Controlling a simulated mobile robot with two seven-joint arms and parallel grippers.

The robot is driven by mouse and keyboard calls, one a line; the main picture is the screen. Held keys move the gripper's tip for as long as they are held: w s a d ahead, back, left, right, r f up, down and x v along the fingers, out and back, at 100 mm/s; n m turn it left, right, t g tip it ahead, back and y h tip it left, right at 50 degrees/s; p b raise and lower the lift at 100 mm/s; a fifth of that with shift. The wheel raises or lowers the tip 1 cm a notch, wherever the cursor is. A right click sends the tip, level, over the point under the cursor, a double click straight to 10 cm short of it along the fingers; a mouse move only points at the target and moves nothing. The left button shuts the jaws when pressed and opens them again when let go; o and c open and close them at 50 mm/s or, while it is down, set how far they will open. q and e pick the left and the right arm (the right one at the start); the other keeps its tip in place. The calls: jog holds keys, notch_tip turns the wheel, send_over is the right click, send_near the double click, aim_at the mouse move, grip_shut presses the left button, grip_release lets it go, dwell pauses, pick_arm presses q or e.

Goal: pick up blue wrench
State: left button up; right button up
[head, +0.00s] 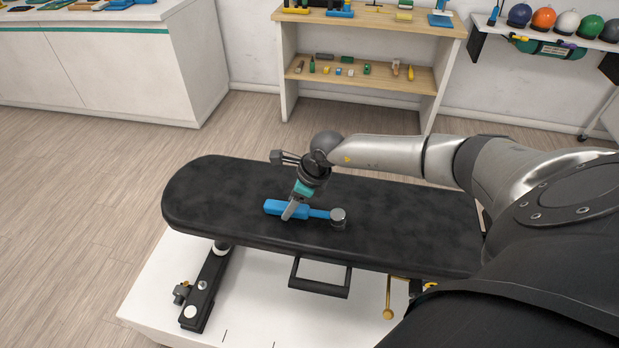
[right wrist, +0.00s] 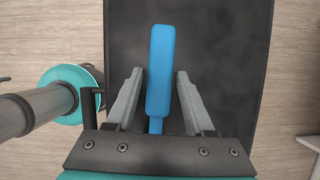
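The blue wrench (head: 287,208) lies flat on the black padded bench top (head: 220,190), its blue handle to the left and a round silver head at its right end. My right gripper (head: 291,211) is over the handle, pointing down. In the right wrist view the blue handle (right wrist: 160,70) runs between the two grey fingers of the right gripper (right wrist: 158,73), with a gap on each side. The fingers are open. One finger hides a part of the handle in the head view. My left gripper is not in view.
The bench stands over a white base (head: 150,300). The bench top around the wrench is clear.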

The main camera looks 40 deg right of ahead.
grip_shut()
jog(key=shift+r, duration=0.1)
dwell(0.6)
